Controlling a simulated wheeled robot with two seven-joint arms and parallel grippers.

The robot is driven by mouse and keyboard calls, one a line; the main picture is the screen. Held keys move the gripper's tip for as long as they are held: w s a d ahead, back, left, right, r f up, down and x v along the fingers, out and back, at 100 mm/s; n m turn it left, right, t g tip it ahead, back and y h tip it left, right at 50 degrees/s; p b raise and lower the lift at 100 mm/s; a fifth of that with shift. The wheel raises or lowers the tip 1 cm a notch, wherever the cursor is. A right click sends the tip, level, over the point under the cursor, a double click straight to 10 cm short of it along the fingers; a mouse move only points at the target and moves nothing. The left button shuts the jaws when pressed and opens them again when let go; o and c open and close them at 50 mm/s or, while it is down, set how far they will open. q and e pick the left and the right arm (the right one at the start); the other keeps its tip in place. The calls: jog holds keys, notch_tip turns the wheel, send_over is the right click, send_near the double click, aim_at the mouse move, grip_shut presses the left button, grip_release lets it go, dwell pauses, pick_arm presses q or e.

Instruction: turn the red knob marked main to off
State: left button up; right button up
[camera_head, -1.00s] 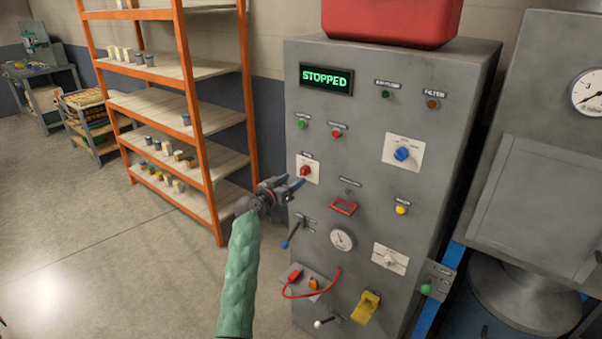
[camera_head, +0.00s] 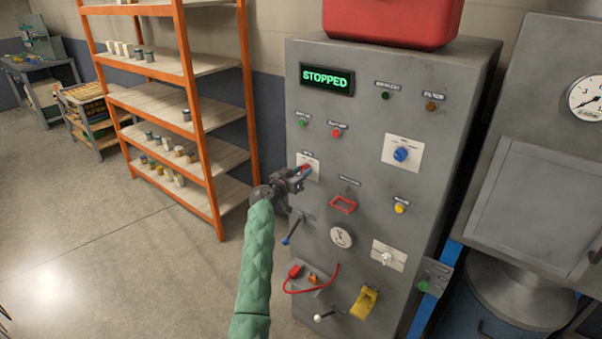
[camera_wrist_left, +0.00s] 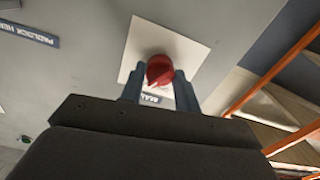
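The red knob (camera_head: 306,170) sits on a white plate (camera_head: 315,164) at the left of the grey cabinet front; my gripper partly covers it. In the left wrist view the red knob (camera_wrist_left: 160,71) lies between the two blue-grey fingertips, with the white plate (camera_wrist_left: 187,45) behind it and a partly hidden label below. My left gripper (camera_head: 297,176) is at the knob, one finger on each side. The fingers are very close to its sides; whether they press on it is unclear. A display (camera_head: 326,79) reads STOPPED. My right gripper is out of view.
Around the knob are a red-framed switch (camera_head: 343,205), a blue-tipped lever (camera_head: 290,232), a gauge (camera_head: 341,237) and a blue knob (camera_head: 401,155). A red case (camera_head: 390,20) is on the cabinet. An orange shelf rack (camera_head: 205,125) stands left, with open floor before it.

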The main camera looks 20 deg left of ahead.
pick_arm(q)
jog(key=shift+c, duration=1)
